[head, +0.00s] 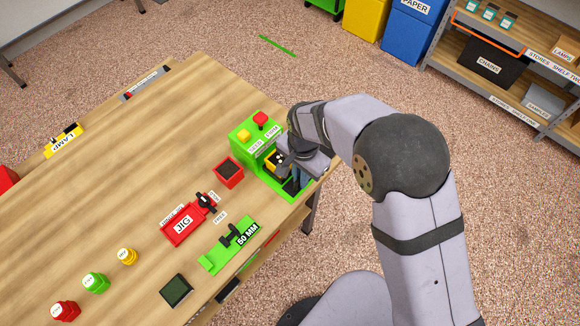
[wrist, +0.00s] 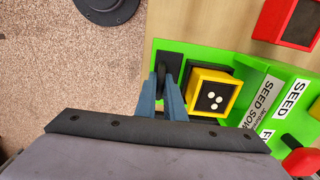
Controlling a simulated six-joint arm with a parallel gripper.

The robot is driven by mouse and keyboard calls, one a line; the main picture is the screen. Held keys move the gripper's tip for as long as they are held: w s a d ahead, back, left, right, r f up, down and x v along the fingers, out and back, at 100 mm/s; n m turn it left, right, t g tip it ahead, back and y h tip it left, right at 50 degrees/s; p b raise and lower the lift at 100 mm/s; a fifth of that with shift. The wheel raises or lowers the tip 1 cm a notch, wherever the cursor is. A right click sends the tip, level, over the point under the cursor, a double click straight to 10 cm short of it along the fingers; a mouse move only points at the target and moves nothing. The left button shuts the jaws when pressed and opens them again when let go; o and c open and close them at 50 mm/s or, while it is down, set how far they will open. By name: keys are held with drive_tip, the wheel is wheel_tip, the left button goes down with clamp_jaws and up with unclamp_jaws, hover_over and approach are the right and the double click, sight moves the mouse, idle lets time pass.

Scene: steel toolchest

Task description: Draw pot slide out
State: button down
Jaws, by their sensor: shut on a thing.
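The green seed sower (head: 243,142) stands at the right end of the wooden bench. A yellow square pot (head: 271,158) with dark fill sits at its front; the wrist view shows the pot (wrist: 231,95) from above, with several white seeds on the fill. My gripper (head: 293,182) is at the sower's front, beside the pot. In the wrist view its blue fingers (wrist: 169,88) are closed around the dark upright handle of the pot slide (wrist: 170,62). The slide's dark plate lies on the green base.
A red square pot (head: 229,172), a red jig (head: 184,222) and a green 50 mm gauge (head: 230,246) lie left of and in front of the sower. A red knob (head: 261,119) and yellow knob (head: 244,136) top the sower. The bench edge is close beside my gripper, with open floor beyond.

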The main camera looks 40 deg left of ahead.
drive_tip(key=c, duration=2.1)
unclamp_jaws()
drive_tip(key=shift+d, duration=0.1)
drive_tip(key=shift+r, duration=0.1)
drive_tip(key=shift+r+b, duration=0.95)
drive_tip(key=shift+r, duration=2.7)
